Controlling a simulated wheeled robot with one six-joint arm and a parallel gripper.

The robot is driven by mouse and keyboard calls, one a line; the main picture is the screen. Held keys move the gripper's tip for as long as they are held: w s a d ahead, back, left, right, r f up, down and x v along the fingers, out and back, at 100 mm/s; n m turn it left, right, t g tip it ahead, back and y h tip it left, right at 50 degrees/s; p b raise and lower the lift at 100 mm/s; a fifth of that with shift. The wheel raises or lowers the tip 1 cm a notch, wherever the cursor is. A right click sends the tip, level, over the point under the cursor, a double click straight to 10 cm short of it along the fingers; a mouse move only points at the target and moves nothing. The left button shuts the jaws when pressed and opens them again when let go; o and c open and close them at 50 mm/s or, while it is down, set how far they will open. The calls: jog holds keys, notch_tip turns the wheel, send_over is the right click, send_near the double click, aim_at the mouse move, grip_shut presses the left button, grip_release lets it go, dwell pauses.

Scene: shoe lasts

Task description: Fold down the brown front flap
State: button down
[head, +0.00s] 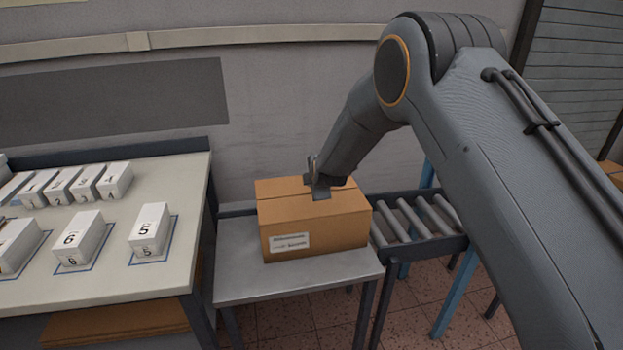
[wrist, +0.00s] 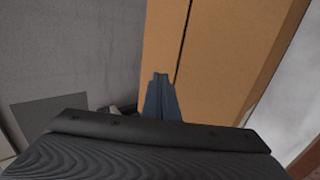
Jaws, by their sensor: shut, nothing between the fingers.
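The brown cardboard box (head: 315,233) stands on a small grey table, with a white label on its front face. Its top looks closed, with a dark seam running across it. The brown front flap (head: 290,206) lies about flat on the label side of the seam; it also shows in the wrist view (wrist: 232,55), right of the seam. My gripper (head: 320,194) is over the box top, shut and empty, its tips pointing down. In the wrist view its fingertips (wrist: 161,76) are close to the seam. I cannot tell whether they touch the cardboard.
The small table (head: 290,289) has bare room in front of the box. A roller conveyor (head: 420,218) adjoins on the right. A white worktable (head: 150,275) with several numbered white boxes stands on the left. The grey wall is close behind.

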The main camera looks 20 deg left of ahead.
jog(key=shift+w+a+f, duration=0.3)
jog(key=shift+w+f, duration=0.05)
jog(key=shift+f, duration=0.3)
jog(key=shift+w+a+f, duration=0.25)
jog(key=shift+w+f, duration=0.05)
jog(key=shift+f, duration=0.3)
jog(key=shift+r+p, duration=1.1)
jog(key=shift+r, duration=0.2)
notch_tip(320, 180, up, 13)
jog(key=p, duration=0.4)
jog(key=s+d+m+g+h+b, duration=0.15)
jog(key=d+m, duration=0.45)
jog(key=d, duration=1)
jog(key=s+d+f+m+g+h+b, duration=0.2)
jog(key=s+d+m, duration=0.55)
jog(key=d, duration=0.75)
jog(key=s+d+f+m+g+h+b, duration=0.1)
jog(key=s+d+f+m+h+b, duration=0.3)
jog(key=s+d, duration=0.8)
jog(key=s+d+m+g+y, duration=0.1)
jog(key=s+d+m+g, duration=0.1)
jog(key=s+d+m, duration=0.5)
jog(key=s+d, duration=0.4)
jog(key=s, duration=0.3)
jog(key=shift+d+f+m+b, duration=0.2)
jog(key=shift+d+m+b, duration=0.1)
jog(key=shift+d+m, duration=0.1)
